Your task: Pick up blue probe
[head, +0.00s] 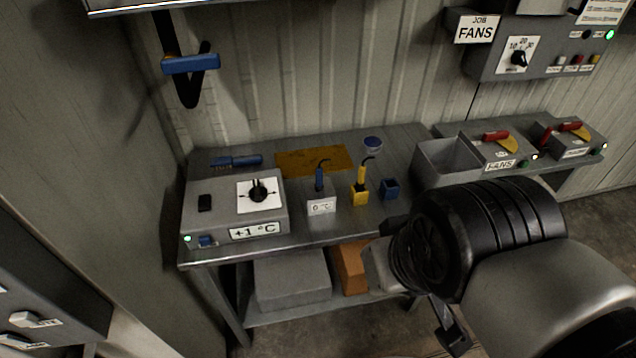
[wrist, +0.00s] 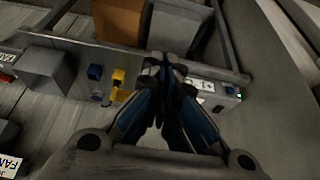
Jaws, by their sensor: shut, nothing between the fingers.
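The blue probe (head: 319,180) stands upright in a small grey block (head: 321,204) labelled 0 °C on the metal bench, with a short black cable curling from its top. A yellow probe (head: 361,173) stands beside it to the right in a yellow holder (head: 360,195). A small blue holder (head: 390,188) right of that holds no visible probe. In the wrist view my gripper (wrist: 168,62) is shut and empty, fingertips together over the bench's front side. The blue probe cannot be made out there; the fingers cover that area. The head view does not show the fingertips clearly.
A grey box (head: 258,198) reading +1 °C stands left of the probes. An orange mat (head: 314,160), a blue-handled tool (head: 236,162) and a round blue-topped pot (head: 372,145) lie behind. An open grey bin (head: 447,160) is to the right. The yellow holder also shows in the wrist view (wrist: 118,78).

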